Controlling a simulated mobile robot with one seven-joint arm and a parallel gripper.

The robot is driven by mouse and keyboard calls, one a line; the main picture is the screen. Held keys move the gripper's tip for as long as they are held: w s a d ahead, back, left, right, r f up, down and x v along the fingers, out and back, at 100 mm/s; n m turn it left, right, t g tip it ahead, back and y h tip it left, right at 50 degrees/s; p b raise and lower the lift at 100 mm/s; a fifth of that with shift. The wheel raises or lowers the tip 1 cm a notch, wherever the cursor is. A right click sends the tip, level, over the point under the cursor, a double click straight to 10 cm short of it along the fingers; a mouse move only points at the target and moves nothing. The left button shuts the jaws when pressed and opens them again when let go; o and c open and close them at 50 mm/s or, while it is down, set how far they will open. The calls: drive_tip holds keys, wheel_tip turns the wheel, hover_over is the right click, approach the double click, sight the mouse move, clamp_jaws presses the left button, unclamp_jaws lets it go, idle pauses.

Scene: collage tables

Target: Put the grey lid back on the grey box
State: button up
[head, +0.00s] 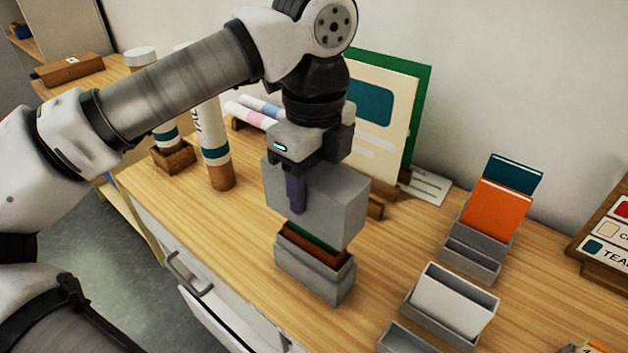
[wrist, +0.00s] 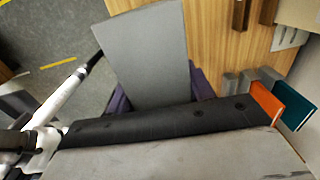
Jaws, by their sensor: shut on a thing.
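The grey lid (head: 340,208) is a deep, plain block-shaped cover, held in my gripper (head: 298,190). One dark purple finger shows against its near side; the other finger is hidden in the head view. In the wrist view the flat top of the lid (wrist: 145,55) lies between purple finger pads. The grey box (head: 305,271) stands on the wooden table below the lid, with green and brown-red contents showing at its open top. The lid appears just above the box, roughly in line with it; I cannot tell the exact gap. The box is hidden in the wrist view.
A white tube with a brown base (head: 215,150) stands to the left. A framed board (head: 385,110) leans at the back. Grey trays with cards (head: 450,303) and an orange card (head: 497,210) stand to the right. A drawer (head: 190,275) with a handle is below the front edge.

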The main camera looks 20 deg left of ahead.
drive_tip(key=shift+f, duration=0.1)
idle(0.3)
drive_tip(key=shift+f+b, duration=2.2)
drive_tip(key=shift+f, duration=0.1)
drive_tip(key=shift+f+b, duration=2.15)
drive_tip(key=shift+f, duration=0.05)
drive_tip(key=o, duration=1.1)
drive_tip(key=shift+c, duration=0.2)
drive_tip(key=shift+r, duration=0.1)
